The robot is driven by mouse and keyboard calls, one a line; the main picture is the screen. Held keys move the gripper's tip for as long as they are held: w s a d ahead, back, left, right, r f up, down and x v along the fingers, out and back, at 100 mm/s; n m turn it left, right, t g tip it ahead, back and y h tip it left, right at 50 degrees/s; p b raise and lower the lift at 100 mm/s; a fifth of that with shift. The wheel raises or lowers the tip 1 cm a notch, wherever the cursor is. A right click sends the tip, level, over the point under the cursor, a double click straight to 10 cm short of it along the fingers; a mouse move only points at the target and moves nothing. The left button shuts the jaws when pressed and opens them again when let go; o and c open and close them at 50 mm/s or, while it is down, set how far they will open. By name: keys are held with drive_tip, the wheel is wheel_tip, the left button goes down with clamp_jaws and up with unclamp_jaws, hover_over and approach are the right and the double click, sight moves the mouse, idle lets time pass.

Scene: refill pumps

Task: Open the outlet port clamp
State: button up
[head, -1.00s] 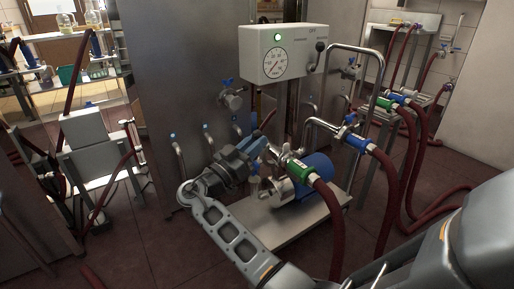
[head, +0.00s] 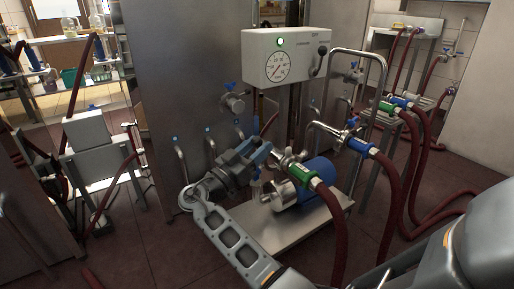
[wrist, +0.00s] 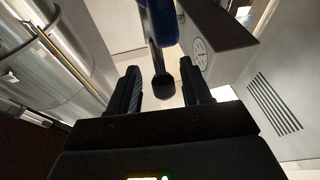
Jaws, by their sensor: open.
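The pump (head: 318,180) has a blue motor and stands on a low metal plate. A hose with a green coupling (head: 305,177) and a metal clamp (head: 285,158) meets it at the front. A second hose with a blue coupling (head: 358,146) joins the pipe at the upper right. I cannot tell for certain which clamp is the outlet's. My gripper (head: 266,153) is just left of the clamp by the green coupling. In the wrist view my gripper (wrist: 163,88) is open; a dark rounded rod end (wrist: 163,86) below a blue part shows between its fingers. Contact cannot be told.
A control box (head: 285,55) with a gauge and green light hangs above the pump. A bent metal pipe (head: 385,75) rises at right, with red hoses (head: 395,190) hanging near it. Small wall taps (head: 210,140) stand behind my gripper.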

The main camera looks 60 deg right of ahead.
drive_tip(key=v, duration=0.7)
drive_tip(key=shift+a, duration=0.25)
drive_tip(key=shift+w+f, duration=0.1)
drive_tip(key=shift+f, duration=0.05)
